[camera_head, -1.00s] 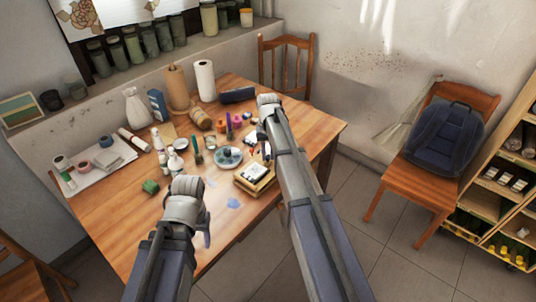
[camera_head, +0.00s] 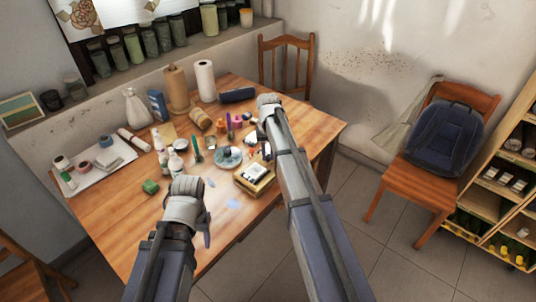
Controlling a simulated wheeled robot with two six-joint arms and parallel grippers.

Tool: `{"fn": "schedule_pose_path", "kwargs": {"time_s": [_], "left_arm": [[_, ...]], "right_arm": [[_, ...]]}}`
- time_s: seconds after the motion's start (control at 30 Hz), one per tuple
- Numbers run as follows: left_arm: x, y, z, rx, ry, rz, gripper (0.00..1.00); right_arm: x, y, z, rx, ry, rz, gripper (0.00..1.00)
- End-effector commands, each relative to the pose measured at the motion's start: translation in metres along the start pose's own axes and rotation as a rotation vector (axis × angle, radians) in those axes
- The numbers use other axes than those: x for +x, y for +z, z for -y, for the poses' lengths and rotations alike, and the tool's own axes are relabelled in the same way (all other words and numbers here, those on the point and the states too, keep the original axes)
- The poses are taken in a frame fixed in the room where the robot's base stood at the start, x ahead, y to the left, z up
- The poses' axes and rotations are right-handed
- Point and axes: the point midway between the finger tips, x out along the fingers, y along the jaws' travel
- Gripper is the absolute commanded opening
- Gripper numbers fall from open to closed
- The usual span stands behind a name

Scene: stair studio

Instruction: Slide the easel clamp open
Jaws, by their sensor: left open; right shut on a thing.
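A small wooden easel (camera_head: 252,186) with a pale panel on it stands near the right front of the wooden table. The clamp itself is too small and too covered to make out clearly. My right gripper (camera_head: 267,151) reaches down at the easel's far right edge. It is shut on what seems to be the easel clamp, with the grip partly hidden by my arm. My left gripper (camera_head: 207,228) is open and empty, over the table's front part, to the left of and nearer than the easel.
A chair with a dark backpack (camera_head: 446,138) and a shelf stand at right.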

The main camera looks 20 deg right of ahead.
Motion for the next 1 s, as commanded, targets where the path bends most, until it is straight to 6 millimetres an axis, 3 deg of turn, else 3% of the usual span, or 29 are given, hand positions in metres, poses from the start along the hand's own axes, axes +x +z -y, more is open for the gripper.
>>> {"fn": "schedule_pose_path", "kwargs": {"time_s": [0.73, 0.77, 1.0], "left_arm": [[0.000, 0.000, 0.000, 0.000, 0.000, 0.000, 0.56], [0.000, 0.000, 0.000, 0.000, 0.000, 0.000, 0.56], [0.000, 0.000, 0.000, 0.000, 0.000, 0.000, 0.56]], "right_arm": [[0.000, -0.015, -0.015, 0.002, 0.004, -0.005, 0.00], [0.000, -0.015, -0.015, 0.002, 0.004, -0.005, 0.26], [0.000, -0.014, -0.014, 0.001, 0.002, -0.003, 0.53]]}}
